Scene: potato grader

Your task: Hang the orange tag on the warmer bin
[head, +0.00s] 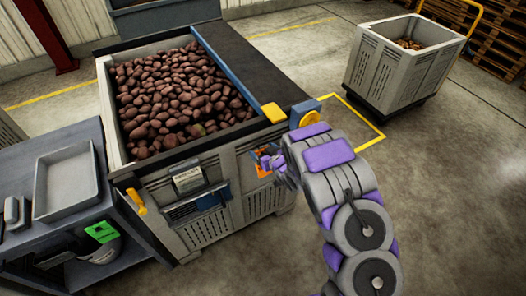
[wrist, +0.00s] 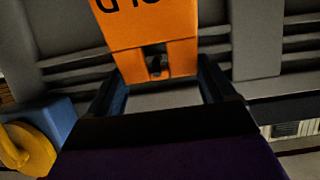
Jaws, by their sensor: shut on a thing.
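My gripper (head: 270,163) is at the right end of the near side of a large grey bin (head: 240,165) heaped with dark reddish potatoes (head: 175,95). It is shut on the orange tag (head: 262,172), which is partly hidden by the gripper in the head view. In the wrist view the tag (wrist: 150,35) sits between the fingertips (wrist: 165,85), with dark lettering cut off at the top and a slot near its lower edge. The slatted bin wall is behind it. I cannot tell whether the tag touches the wall. Nothing shows which bin is warmer.
A second grey bin (head: 384,68) with some potatoes stands at the back right. A bench with a grey tray (head: 66,180) is at left. Floor at right is clear.

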